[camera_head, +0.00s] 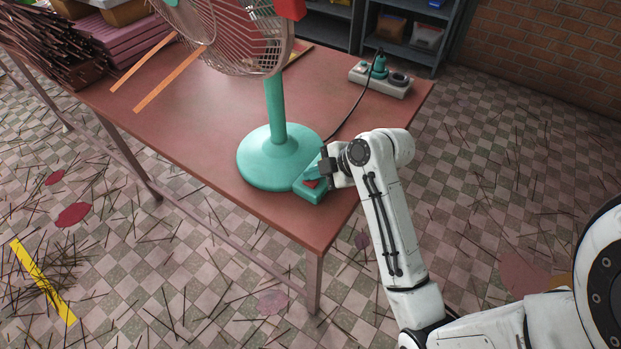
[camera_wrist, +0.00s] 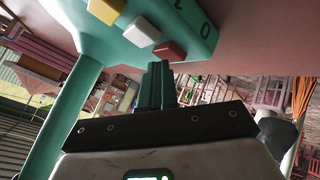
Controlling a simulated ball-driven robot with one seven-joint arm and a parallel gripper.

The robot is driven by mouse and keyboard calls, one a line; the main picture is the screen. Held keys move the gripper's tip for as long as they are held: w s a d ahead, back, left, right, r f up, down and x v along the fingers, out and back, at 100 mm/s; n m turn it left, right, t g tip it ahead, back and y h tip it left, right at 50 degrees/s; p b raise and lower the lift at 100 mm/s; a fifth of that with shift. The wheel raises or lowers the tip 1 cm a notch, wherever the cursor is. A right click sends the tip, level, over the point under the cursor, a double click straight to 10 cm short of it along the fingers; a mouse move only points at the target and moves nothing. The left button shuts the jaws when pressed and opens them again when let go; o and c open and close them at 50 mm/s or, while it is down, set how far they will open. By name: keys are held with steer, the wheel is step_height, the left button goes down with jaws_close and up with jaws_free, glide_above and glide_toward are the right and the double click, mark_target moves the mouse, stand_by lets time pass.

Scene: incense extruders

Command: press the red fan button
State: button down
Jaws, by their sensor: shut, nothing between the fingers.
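The teal fan (camera_head: 277,120) stands upright on the red table, with a control box (camera_head: 311,194) at its base. The red button (camera_head: 311,183) shows as a small red patch beside my gripper (camera_head: 318,172). In the wrist view the red button (camera_wrist: 170,50) ends a row after a white button (camera_wrist: 142,31) and a yellow button (camera_wrist: 105,10). My gripper's fingers (camera_wrist: 160,70) are shut and empty, with their tips close to the red button and slightly toward the white one. I cannot tell whether they touch it.
The table (camera_head: 220,150) has a free front edge near the box. A black cable runs from the fan to a power strip (camera_head: 380,80) at the back right. Incense sticks (camera_head: 50,45) lie piled at the far left, and many are scattered on the floor.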

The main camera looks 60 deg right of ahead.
mark_target(314, 183)
steer(key=shift+r+p, duration=0.6)
steer(key=shift+r, duration=0.25)
step_height(314, 183, up, 5)
steer(key=p, duration=0.4)
steer(key=shift+a, duration=0.1)
stand_by(0.6)
